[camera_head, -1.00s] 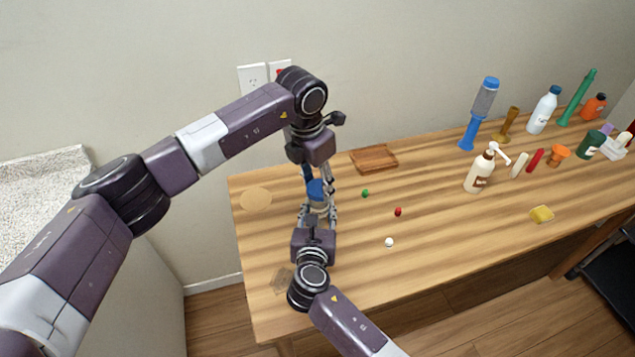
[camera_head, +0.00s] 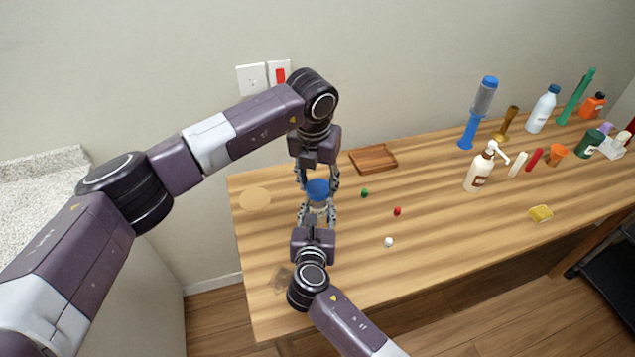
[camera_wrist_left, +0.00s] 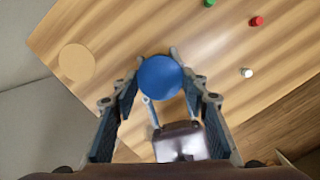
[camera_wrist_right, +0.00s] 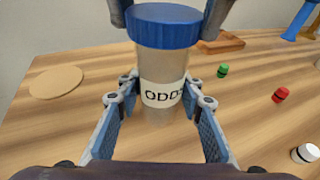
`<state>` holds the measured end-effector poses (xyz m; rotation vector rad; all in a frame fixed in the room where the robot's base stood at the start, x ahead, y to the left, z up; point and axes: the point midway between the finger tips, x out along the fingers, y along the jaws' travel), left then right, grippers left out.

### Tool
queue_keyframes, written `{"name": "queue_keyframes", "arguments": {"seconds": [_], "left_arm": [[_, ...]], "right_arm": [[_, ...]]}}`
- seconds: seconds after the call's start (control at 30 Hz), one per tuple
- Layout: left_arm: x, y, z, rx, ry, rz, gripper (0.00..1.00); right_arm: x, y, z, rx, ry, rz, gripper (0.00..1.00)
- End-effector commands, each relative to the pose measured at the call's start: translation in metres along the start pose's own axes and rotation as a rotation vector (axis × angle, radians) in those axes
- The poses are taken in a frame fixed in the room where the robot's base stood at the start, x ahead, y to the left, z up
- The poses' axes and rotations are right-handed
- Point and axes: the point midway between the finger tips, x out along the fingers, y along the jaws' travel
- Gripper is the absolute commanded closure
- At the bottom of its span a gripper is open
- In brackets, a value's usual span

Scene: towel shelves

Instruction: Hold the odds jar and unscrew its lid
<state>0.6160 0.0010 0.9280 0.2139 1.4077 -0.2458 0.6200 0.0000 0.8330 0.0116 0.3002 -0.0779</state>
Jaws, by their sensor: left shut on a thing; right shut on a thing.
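The odds jar (camera_wrist_right: 160,92) is a clear jar with a white ODDS label and a blue lid (camera_wrist_right: 165,27). It stands upright near the left end of the table, with the lid on top. The lid also shows in the head view (camera_head: 318,188) and the left wrist view (camera_wrist_left: 160,77). My right gripper (camera_head: 317,212) is shut on the jar body from the front. My left gripper (camera_head: 318,179) reaches down from above, with a finger on each side of the lid. The jar's base is partly hidden by the right gripper's fingers.
A round tan mat (camera_head: 255,199) and a brown wooden tray (camera_head: 373,158) lie nearby. Small green (camera_head: 364,193), red (camera_head: 397,211) and white (camera_head: 389,242) pieces lie to the right. A pump bottle (camera_head: 480,171) and several other containers stand further right.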

Motion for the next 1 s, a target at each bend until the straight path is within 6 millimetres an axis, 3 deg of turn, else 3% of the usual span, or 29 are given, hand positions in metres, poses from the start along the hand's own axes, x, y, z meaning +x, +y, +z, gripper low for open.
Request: {"name": "queue_keyframes", "arguments": {"seconds": [0.23, 0.63, 0.93, 0.97, 1.0], "left_arm": [[0.0004, 0.0004, 0.0004, -0.048, -0.001, 0.009, 0.88], [0.0006, -0.0009, 0.0008, -0.487, -0.001, 0.076, 0.88], [0.0008, -0.0008, 0.0005, -0.518, 0.000, 0.081, 0.88], [0.0008, -0.0008, 0.0004, -0.518, 0.000, 0.081, 0.56], [0.0008, -0.0008, 0.0004, -0.518, 0.000, 0.080, 0.51]], "right_arm": [[-0.0003, 0.0002, -0.0003, 0.000, 0.000, 0.000, 0.90], [-0.0003, 0.0002, -0.0002, 0.000, 0.000, 0.000, 0.90], [-0.0003, 0.0003, -0.0001, 0.000, 0.000, 0.000, 0.90], [-0.0003, 0.0003, -0.0001, 0.000, 0.000, 0.000, 0.90], [-0.0003, 0.0003, -0.0001, 0.000, 0.000, 0.000, 0.90]]}}
